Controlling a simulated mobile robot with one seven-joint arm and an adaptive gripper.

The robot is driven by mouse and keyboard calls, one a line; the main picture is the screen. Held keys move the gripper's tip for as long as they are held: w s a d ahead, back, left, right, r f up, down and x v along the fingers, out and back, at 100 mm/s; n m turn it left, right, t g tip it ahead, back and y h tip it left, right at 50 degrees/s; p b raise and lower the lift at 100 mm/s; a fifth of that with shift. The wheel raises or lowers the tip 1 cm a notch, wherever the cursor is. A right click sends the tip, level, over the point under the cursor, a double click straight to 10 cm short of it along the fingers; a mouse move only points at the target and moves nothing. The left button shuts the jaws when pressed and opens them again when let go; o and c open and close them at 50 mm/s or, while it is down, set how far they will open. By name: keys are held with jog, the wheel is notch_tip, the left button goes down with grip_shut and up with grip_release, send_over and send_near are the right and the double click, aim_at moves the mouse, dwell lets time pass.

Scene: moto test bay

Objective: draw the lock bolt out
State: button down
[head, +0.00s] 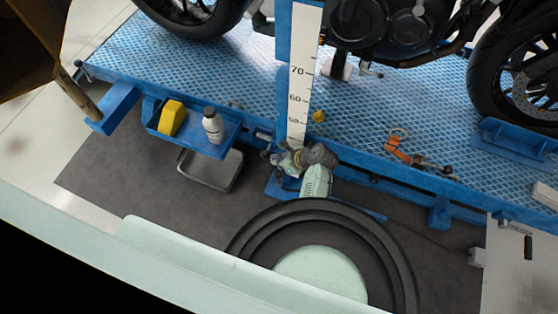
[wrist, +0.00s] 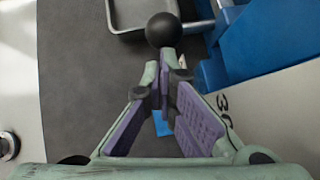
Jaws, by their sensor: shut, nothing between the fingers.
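A black ball knob (wrist: 163,30), which looks like the end of the lock bolt, shows in the wrist view just beyond my fingertips. My gripper (wrist: 165,78) has purple-padded fingers that converge at the tips below the knob in the picture. It is shut and empty; I cannot tell whether the tips touch the knob. In the head view my gripper (head: 283,160) is at the foot of the blue post with the white scale (head: 298,100). The knob cannot be made out there.
A blue side shelf (head: 218,143) left of the post holds a yellow block (head: 171,118) and a white bottle (head: 213,126). A grey tray (head: 211,170) is below it. A motorcycle (head: 395,30) stands on the blue platform (head: 235,70). An orange strap (head: 393,147) lies right of the post.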

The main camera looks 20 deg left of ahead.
aim_at(263, 156)
jog(key=a+p, duration=0.1)
jog(key=a, duration=0.1)
jog(key=a+p, duration=0.2)
jog(key=a, duration=0.1)
jog(key=shift+w+r, duration=0.1)
jog(key=shift+r, duration=0.1)
jog(key=shift+a+f, duration=0.15)
jog(key=shift+a, duration=0.15)
